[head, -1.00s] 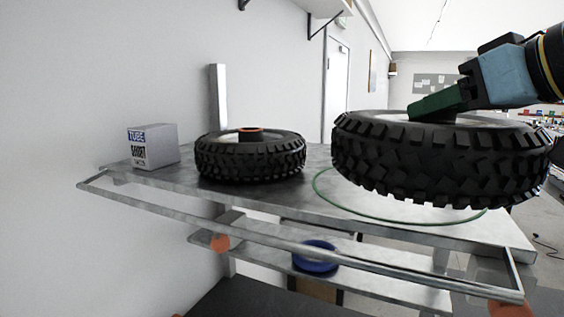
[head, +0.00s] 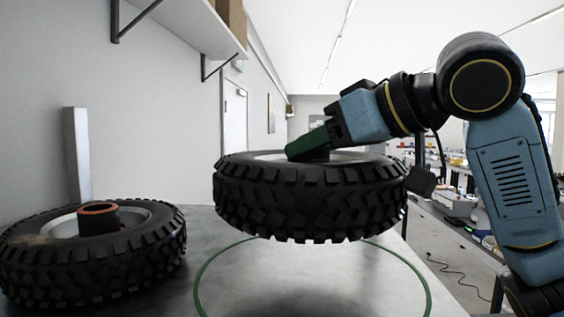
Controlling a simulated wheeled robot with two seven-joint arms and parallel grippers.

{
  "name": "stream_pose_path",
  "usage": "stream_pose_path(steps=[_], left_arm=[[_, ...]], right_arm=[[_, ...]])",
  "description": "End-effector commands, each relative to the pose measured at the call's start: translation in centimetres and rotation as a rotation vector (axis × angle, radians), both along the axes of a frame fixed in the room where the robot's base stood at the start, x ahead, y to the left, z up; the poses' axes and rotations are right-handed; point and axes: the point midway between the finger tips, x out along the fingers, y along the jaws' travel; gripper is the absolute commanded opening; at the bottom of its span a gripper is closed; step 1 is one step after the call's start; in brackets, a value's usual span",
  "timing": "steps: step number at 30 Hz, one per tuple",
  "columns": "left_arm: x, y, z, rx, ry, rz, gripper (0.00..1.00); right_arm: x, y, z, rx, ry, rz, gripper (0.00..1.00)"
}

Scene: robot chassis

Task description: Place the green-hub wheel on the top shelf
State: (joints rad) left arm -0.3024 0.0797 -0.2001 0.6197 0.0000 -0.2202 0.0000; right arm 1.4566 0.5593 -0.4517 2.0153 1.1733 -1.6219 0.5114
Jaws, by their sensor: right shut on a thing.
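My right gripper (head: 308,146) is shut on the hub of a black knobby wheel (head: 310,203). The gripper covers most of that hub, and the part that shows looks dark green. The wheel is roughly level and appears held above the grey top shelf (head: 225,292), with a dark shadow beneath it. A thin green ring (head: 198,278) is marked on the shelf below the wheel and extends towards me. My left gripper is not in view.
Another black wheel (head: 95,260) with an orange-rimmed hub lies on the shelf at the left. A white post (head: 77,155) stands behind it. A wall shelf (head: 190,25) with brown boxes is above. A cable lies on the floor at right.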

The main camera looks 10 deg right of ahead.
Motion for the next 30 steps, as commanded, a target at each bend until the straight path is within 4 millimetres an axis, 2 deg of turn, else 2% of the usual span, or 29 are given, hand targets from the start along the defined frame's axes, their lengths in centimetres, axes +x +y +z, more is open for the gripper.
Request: stream_pose_path(steps=[9,16,24,30], left_arm=[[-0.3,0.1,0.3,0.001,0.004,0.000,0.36],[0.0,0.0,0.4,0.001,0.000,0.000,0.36],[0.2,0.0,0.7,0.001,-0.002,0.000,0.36],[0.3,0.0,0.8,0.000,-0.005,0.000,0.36]], right_arm=[[0.0,-0.1,-3.9,0.005,-0.010,-0.001,0.00],[0.0,-0.1,-5.2,0.007,-0.010,-0.001,0.00],[0.0,-0.1,-8.1,0.005,-0.009,-0.003,0.00],[0.0,0.0,-8.8,0.007,-0.012,-0.001,0.00]])
